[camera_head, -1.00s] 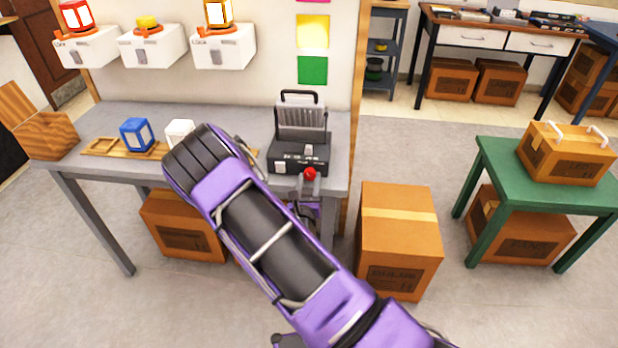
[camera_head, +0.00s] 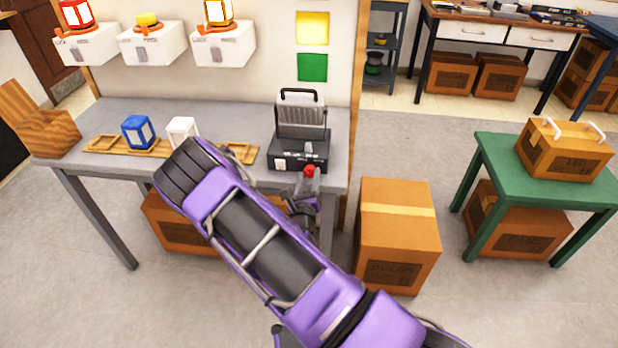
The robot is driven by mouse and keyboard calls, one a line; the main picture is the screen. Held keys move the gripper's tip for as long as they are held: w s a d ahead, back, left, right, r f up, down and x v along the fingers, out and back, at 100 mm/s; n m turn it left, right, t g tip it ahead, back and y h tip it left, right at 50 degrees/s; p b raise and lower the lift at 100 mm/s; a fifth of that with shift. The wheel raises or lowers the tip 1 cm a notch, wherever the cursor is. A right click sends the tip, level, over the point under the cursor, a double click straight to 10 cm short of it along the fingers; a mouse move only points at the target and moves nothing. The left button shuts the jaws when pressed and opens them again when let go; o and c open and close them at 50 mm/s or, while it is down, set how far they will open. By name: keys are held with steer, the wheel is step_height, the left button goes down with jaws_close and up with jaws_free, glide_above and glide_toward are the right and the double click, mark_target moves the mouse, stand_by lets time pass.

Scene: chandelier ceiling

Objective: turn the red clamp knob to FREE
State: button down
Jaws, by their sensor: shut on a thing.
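The red clamp knob (camera_head: 309,170) sits at the front of a black device (camera_head: 300,147) with a ribbed grey upper part and a handle, near the table's front edge. My gripper (camera_head: 309,176) reaches it from the front and below, its grey fingers shut around the knob. The fingers hide part of the knob. I cannot read a FREE mark or tell the knob's angle.
My purple arm crosses in front of the grey table (camera_head: 230,112). A cardboard box (camera_head: 398,235) stands on the floor right of my gripper.

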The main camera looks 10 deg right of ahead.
steer(key=shift+c, duration=2.1)
jaws_free()
steer(key=shift+s, duration=0.1)
steer(key=v, duration=1.7)
steer(key=shift+s+p, duration=0.15)
steer(key=shift+p, duration=0.15)
